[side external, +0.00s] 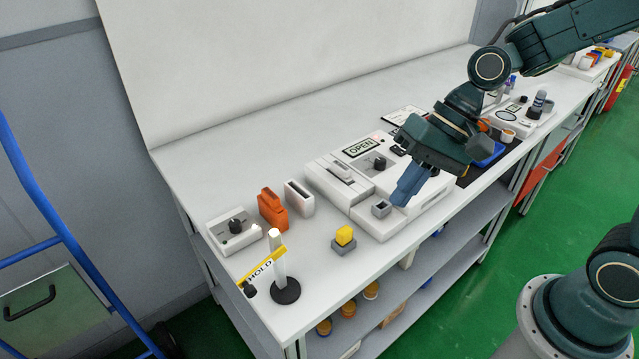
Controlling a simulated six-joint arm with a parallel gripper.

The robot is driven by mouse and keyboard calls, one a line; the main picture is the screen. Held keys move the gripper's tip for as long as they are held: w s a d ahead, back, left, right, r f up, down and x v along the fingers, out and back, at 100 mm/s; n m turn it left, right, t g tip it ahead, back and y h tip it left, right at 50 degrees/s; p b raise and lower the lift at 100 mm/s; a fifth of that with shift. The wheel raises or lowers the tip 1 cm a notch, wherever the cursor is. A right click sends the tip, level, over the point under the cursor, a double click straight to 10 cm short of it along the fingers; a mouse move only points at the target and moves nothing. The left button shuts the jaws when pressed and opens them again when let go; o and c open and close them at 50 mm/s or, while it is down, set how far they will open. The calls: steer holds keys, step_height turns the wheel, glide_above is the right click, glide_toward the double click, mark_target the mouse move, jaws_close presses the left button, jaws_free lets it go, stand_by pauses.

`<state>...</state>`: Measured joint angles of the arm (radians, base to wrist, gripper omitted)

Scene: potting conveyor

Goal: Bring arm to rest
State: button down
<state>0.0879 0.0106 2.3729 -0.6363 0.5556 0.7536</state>
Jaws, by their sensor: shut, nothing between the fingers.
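My gripper (401,194) has dark green housing and blue-grey fingers. It points down and to the left over the front part of a white machine (340,197) on the bench. The fingers are together with nothing held. Their tips are beside a small grey block (381,209) on the machine; I cannot tell whether they touch it. My arm reaches in from the upper right and hides part of the machine's right side.
Free bench surface lies along the back.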

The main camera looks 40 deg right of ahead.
steer(key=s+d+r+n+t+h, duration=0.4)
steer(key=s+d+r, duration=0.4)
steer(key=s+d, duration=0.3)
steer(key=shift+d+r+n+h, duration=0.15)
steer(key=shift+r+n+h, duration=0.3)
steer(key=shift+h, duration=0.55)
steer(key=c, duration=1.9)
jaws_free()
steer(key=shift+c, duration=0.2)
steer(key=o, duration=0.3)
steer(key=shift+o, duration=1.4)
steer(key=shift+w+r, duration=0.1)
steer(key=shift+w, duration=0.1)
steer(key=w+a+r+g+y, duration=0.2)
steer(key=w+a+r+g, duration=0.1)
steer(key=w+a, duration=1.1)
steer(key=w+a+f+g, duration=0.1)
steer(key=a+f, duration=0.2)
steer(key=a, duration=0.6)
steer(key=w+a+f+g, duration=0.1)
steer(key=a+f, duration=0.3)
steer(key=a, duration=0.6)
steer(key=shift+w+g, duration=0.3)
steer(key=shift+w, duration=0.3)
